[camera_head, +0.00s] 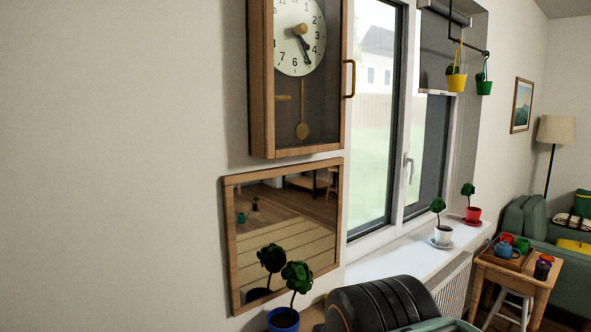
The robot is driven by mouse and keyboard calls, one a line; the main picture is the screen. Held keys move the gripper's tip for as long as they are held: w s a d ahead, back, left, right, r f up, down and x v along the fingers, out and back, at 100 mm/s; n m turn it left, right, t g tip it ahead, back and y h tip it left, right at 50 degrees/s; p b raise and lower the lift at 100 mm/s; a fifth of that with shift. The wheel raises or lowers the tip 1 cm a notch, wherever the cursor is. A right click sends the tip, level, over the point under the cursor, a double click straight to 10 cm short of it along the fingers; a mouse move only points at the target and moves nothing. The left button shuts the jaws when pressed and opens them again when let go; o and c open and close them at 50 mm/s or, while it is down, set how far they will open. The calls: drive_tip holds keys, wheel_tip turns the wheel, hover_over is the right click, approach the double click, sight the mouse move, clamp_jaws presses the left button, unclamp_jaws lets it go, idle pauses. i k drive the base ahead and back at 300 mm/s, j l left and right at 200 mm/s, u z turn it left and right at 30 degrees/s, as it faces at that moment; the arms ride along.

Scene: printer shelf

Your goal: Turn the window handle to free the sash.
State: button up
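The window (398,120) is set in the wall right of the clock, with dark inner edges and light frame members. A small pale window handle (409,168) sits on the upright frame member between the large left pane and the right part of the window. It appears to point down, but it is small in the picture. I cannot tell whether the sash is open or closed. My gripper's fingers are not in view. A dark ribbed rounded shape at the bottom centre may be part of my arm; nothing is seen touching the handle.
A wooden wall clock (260,80) and a mirror (232,250) hang left of the window. The white sill (385,267) holds plants in white (443,235) and red (473,214) pots. A blue-potted plant (284,319) stands below the mirror. A side table (540,285) stands right.

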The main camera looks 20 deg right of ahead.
sight(357, 244)
drive_tip(key=k+l, duration=0.1)
drive_tip(key=l, duration=1.05)
drive_tip(key=k+l, duration=0.15)
drive_tip(key=l, duration=0.4)
drive_tip(key=i+l, duration=0.1)
drive_tip(key=l, duration=0.3)
drive_tip(key=i+l, duration=0.15)
drive_tip(key=l, duration=0.2)
drive_tip(key=i+l, duration=0.9)
drive_tip(key=l, duration=0.2)
drive_tip(key=i+j, duration=0.1)
drive_tip(key=j, duration=0.15)
drive_tip(key=i+j+u, duration=0.1)
drive_tip(key=j, duration=0.15)
